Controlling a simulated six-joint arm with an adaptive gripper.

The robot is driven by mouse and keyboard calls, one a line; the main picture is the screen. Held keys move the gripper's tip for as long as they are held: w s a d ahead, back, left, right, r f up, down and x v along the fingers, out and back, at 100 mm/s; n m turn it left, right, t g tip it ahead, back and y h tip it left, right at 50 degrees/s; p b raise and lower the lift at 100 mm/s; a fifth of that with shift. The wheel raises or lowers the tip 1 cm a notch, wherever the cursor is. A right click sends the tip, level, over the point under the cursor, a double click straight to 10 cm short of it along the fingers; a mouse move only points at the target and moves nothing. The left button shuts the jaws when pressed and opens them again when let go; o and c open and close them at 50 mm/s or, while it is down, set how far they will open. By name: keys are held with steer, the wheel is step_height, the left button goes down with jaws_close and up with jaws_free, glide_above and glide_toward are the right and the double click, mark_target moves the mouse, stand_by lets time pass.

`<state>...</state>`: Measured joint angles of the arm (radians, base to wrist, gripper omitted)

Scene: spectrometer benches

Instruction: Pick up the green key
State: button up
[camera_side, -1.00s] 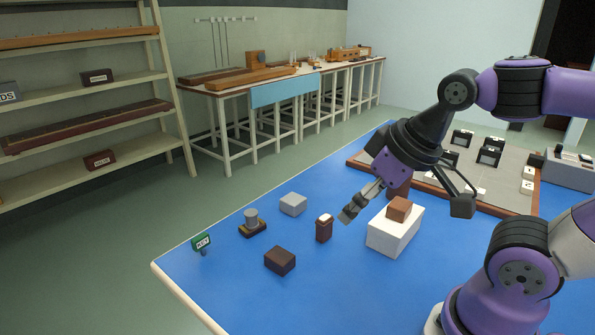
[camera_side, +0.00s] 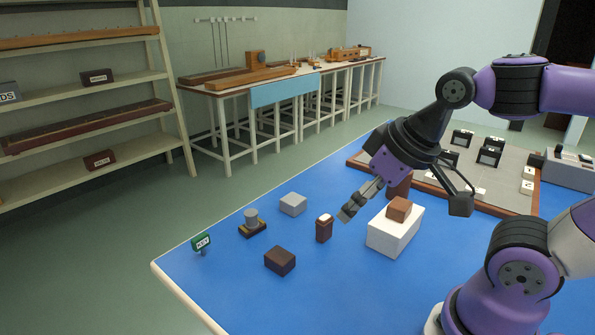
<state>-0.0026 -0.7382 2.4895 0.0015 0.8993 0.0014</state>
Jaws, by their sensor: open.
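The green key (camera_side: 201,242) stands upright near the left edge of the blue tabletop, with white lettering on its green face. My gripper (camera_side: 404,210) is open, its two fingers spread wide above the table. It is well to the right of the green key and apart from it. One finger is beside a small brown block with a white top, and the other is to the right of the white box. Nothing shows held between the fingers.
A dark brown block (camera_side: 279,261), a grey block (camera_side: 293,204), a weight on a dark base (camera_side: 252,224) and the white-topped brown block (camera_side: 324,228) stand between the key and my gripper. A white box (camera_side: 394,236) carries a brown block (camera_side: 398,208). A grey board (camera_side: 490,165) lies behind.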

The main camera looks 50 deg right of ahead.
steer(key=w+a+r, duration=0.2)
steer(key=w, duration=0.5)
steer(key=g, duration=0.1)
glide_toward(202, 237)
steer(key=x, duration=0.5)
steer(key=shift+w+d+f, duration=0.1)
steer(key=shift+w+f, duration=0.05)
steer(key=shift+w, duration=0.1)
steer(key=x, duration=0.6)
steer(key=shift+s, duration=0.15)
steer(key=c, duration=1.2)
